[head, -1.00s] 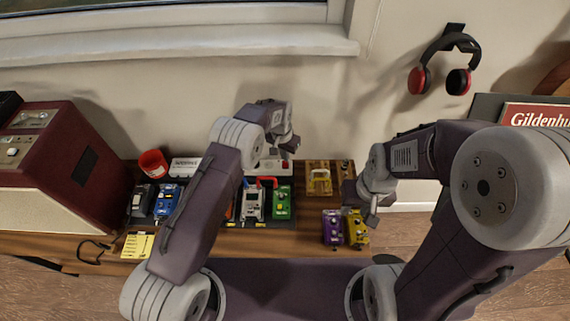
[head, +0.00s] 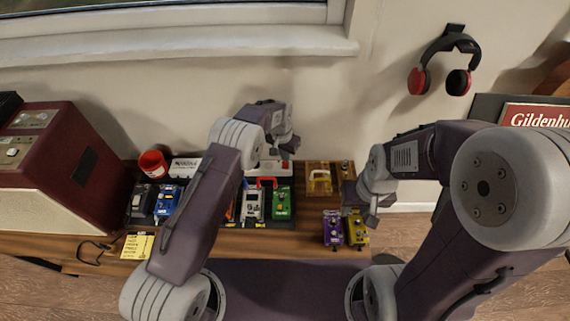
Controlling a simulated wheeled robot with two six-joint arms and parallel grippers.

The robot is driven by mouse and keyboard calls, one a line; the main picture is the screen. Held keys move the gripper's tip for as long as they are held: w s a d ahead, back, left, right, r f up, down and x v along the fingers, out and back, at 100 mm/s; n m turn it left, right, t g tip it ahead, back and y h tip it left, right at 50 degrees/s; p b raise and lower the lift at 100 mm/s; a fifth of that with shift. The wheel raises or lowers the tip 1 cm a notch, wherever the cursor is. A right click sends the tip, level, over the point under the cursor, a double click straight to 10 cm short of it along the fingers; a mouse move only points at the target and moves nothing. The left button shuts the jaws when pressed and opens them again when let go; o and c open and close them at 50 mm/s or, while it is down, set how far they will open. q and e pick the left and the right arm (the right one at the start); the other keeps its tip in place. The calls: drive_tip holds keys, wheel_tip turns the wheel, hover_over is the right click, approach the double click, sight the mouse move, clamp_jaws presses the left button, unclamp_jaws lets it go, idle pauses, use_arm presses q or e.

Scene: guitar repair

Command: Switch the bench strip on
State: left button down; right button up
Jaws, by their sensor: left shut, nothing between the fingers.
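The bench strip looks to be the pale bar (head: 270,166) at the back of the bench, behind the pedals, with a small red spot near its right end that may be its switch. I cannot tell the switch's position. My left gripper (head: 289,146) is shut and empty, pointing down just above the strip's right end; whether it touches is hidden. My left arm covers the strip's left part. My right gripper (head: 371,217) hangs over the right of the bench by a yellow pedal (head: 357,232); its jaws are too small to judge.
A green pedal (head: 282,203) and a white one (head: 252,206) stand before the strip. A purple pedal (head: 333,229) is at the front right. A wooden box (head: 319,178), red mug (head: 153,163) and dark red amplifier (head: 72,160) stand around. The wall rises close behind.

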use_arm(q)
drive_tip(key=shift+f+b, duration=0.7)
drive_tip(key=shift+f, duration=0.2)
idle(0.9)
drive_tip(key=shift+s+r, duration=0.1)
drive_tip(key=shift+r, duration=0.05)
wheel_tip(320, 180, up, 7)
drive_tip(key=p, duration=0.5)
idle(0.3)
